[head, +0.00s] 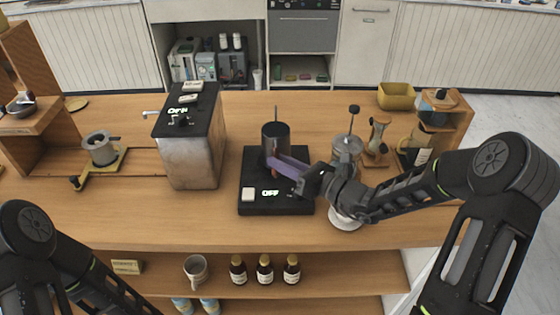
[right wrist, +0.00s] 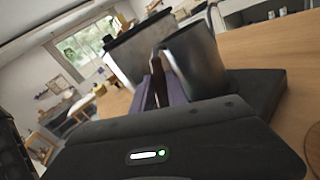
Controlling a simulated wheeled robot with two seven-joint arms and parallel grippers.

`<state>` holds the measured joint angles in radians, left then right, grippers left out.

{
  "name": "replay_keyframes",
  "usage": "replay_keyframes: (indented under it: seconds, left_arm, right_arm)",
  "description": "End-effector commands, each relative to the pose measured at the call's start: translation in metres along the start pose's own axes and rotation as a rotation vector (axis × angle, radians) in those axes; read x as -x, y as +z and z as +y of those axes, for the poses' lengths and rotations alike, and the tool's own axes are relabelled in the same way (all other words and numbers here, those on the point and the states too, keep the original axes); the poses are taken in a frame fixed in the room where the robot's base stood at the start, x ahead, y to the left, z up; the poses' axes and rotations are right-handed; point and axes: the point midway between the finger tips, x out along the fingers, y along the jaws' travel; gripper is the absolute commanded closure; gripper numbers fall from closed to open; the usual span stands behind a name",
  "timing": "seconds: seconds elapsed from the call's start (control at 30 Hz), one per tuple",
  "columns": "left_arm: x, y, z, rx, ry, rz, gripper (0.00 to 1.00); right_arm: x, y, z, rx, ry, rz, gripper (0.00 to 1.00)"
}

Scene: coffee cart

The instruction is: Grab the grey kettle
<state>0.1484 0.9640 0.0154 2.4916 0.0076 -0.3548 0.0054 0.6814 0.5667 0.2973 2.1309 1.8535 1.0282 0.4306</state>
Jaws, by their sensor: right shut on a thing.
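The grey kettle (head: 275,134) is a dark cylindrical vessel over the back of a black hot plate (head: 256,171) that reads OFF. It looks upright; I cannot tell whether its base touches the plate. My right gripper (head: 280,164) reaches in from the right, its purple fingers shut on the kettle's handle side. In the right wrist view the kettle (right wrist: 199,58) stands just beyond the fingers (right wrist: 165,86), with a brown handle part between them. My left arm enters at the lower left, but its gripper is out of view.
A metal coffee machine (head: 190,155) stands left of the hot plate. A glass-topped device (head: 346,148) stands close to its right, near my right forearm. A portafilter (head: 100,149) lies further left. Bottles (head: 264,270) and a mug (head: 195,271) stand on the lower shelf.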

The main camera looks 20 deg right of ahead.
Motion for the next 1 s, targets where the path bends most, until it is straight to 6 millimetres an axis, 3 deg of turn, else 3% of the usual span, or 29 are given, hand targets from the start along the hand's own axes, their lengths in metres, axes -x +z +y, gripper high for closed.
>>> replay_keyframes:
  seconds: [0.53, 1.0]
  left_arm:
    - [-0.006, -0.001, -0.002, -0.002, 0.002, 0.002, 0.6]
    - [-0.006, -0.001, -0.002, -0.002, 0.003, 0.002, 0.6]
  right_arm:
    - [0.0, 0.083, 0.026, 0.006, 0.002, -0.004, 1.0]
    - [0.0, 0.092, 0.029, 0.001, 0.002, -0.003, 1.0]
